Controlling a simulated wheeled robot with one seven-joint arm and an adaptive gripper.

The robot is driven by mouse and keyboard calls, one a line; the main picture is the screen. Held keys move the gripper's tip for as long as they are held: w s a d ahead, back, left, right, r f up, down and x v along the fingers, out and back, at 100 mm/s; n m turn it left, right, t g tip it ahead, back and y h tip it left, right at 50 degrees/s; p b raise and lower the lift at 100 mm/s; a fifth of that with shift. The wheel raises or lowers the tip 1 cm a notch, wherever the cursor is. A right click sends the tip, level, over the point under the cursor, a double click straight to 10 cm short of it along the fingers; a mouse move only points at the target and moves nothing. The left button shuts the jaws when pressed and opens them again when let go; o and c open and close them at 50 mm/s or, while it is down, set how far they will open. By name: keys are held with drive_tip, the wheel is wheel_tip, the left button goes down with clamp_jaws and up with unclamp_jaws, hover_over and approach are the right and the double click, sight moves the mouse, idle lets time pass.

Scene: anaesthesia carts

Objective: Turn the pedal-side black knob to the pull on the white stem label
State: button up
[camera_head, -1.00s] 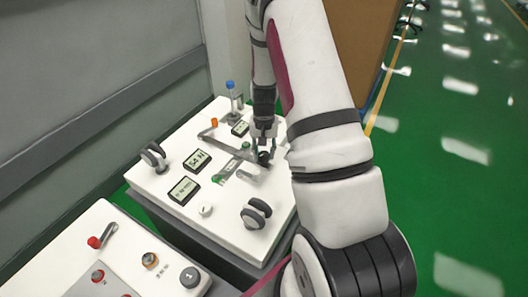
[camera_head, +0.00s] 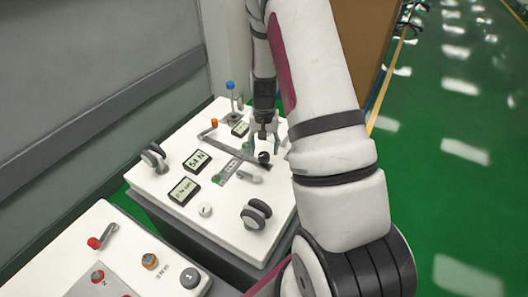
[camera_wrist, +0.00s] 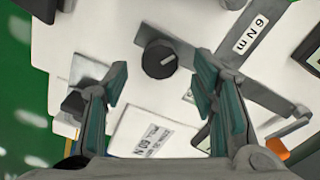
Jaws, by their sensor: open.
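A round black knob (camera_wrist: 160,58) with a pale pointer mark, on the right of its face, sits between my gripper's fingertips (camera_wrist: 162,72) in the wrist view. The fingers are apart and open, with clear space on both sides of the knob. The knob (camera_head: 264,157) also shows in the head view, below my gripper (camera_head: 263,138). A white label (camera_wrist: 250,35) with dark characters lies on a grey bar, the stem, right of the knob. A white plate (camera_wrist: 148,134) with dark lettering lies on the near side. I cannot tell the pedal from these views.
The white cart top carries a display (camera_head: 184,190), another display (camera_head: 196,161), a black double-wheel knob (camera_head: 256,213) and an orange-tipped lever (camera_head: 213,124). A blue-topped post (camera_head: 230,86) stands at the back. Another panel (camera_head: 125,240) is at lower left.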

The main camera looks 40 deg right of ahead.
sight(264, 155)
wheel_tip(264, 155, up, 10)
drive_tip(key=shift+f, duration=0.25)
idle(0.5)
